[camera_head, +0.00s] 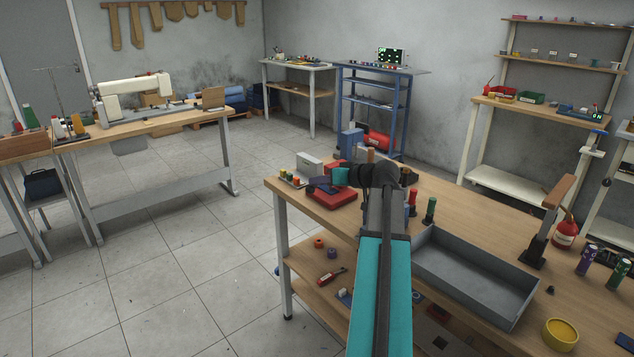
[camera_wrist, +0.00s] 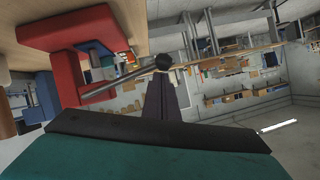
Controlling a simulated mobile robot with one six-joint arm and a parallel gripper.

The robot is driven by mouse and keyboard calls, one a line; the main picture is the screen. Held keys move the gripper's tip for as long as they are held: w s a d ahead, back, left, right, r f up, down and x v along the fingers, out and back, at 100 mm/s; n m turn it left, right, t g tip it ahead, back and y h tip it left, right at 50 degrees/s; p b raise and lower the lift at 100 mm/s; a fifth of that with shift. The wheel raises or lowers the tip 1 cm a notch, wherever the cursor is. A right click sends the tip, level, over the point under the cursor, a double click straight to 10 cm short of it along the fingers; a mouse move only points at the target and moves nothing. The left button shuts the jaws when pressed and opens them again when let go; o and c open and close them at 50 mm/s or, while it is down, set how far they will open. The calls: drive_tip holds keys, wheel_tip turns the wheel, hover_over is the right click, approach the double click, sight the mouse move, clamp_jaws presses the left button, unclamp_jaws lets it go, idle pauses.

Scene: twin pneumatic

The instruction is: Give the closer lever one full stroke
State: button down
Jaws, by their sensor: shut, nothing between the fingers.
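A lever with a tan handle (camera_head: 559,191) stands upright on a black base at the right part of the near workbench, apart from my arm. A red machine (camera_head: 332,198) sits at the bench's far left end, partly hidden by my wrist. The wrist view shows a red frame (camera_wrist: 48,38) with a metal rod lever (camera_wrist: 122,80) ending in a black ball knob (camera_wrist: 164,61). My gripper (camera_wrist: 164,82) is shut and empty, its tips pointing at the knob; I cannot tell if they touch.
A grey tray (camera_head: 470,290) lies right of my forearm. A red bottle (camera_head: 565,234), purple and green cylinders (camera_head: 586,262) and a yellow pot (camera_head: 560,334) stand on the bench's right side. Small bottles (camera_head: 430,210) stand close to my wrist. Open floor lies left of the bench.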

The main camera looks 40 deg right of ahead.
drive_tip(key=s+d+r, duration=0.2)
drive_tip(key=s+r, duration=0.5)
drive_tip(key=s, duration=0.1)
drive_tip(key=shift+s+d+r+p, duration=0.25)
drive_tip(key=shift+s+d+p, duration=0.05)
drive_tip(key=shift+d+p, duration=0.05)
idle(0.7)
